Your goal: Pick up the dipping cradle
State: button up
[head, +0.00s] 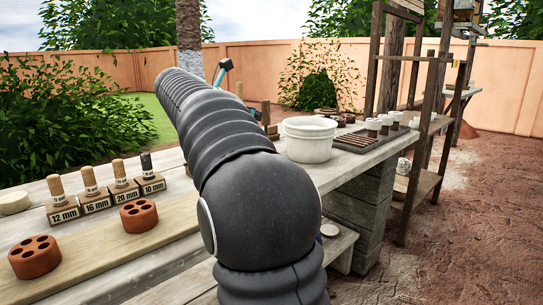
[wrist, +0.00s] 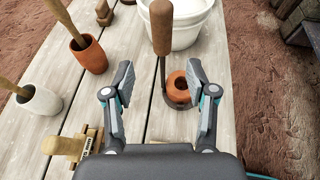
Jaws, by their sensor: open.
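The dipping cradle appears to be the tool with an upright brown wooden handle (wrist: 161,28) and a thin dark metal rod, in the wrist view. Its dark ring at the bottom sits around or against a small terracotta piece (wrist: 178,82); I cannot tell exactly how they meet. It stands on the plank table. My gripper (wrist: 160,82) is open and empty, its two fingers apart on either side of the rod in the picture. I see no finger touching it. In the head view my arm hides the cradle and most of the gripper.
A white tub (head: 308,139) stands close behind the cradle. In the wrist view, a terracotta cup (wrist: 90,56) and a white cup (wrist: 40,100), each holding a wooden tool, stand left. Labelled stamp blocks (head: 95,200) and perforated bricks (head: 138,215) occupy the table's near left.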

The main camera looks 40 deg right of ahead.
aim_at(263, 120)
jog(key=shift+x, duration=4.4)
jog(key=shift+s, duration=0.15)
grip_shut()
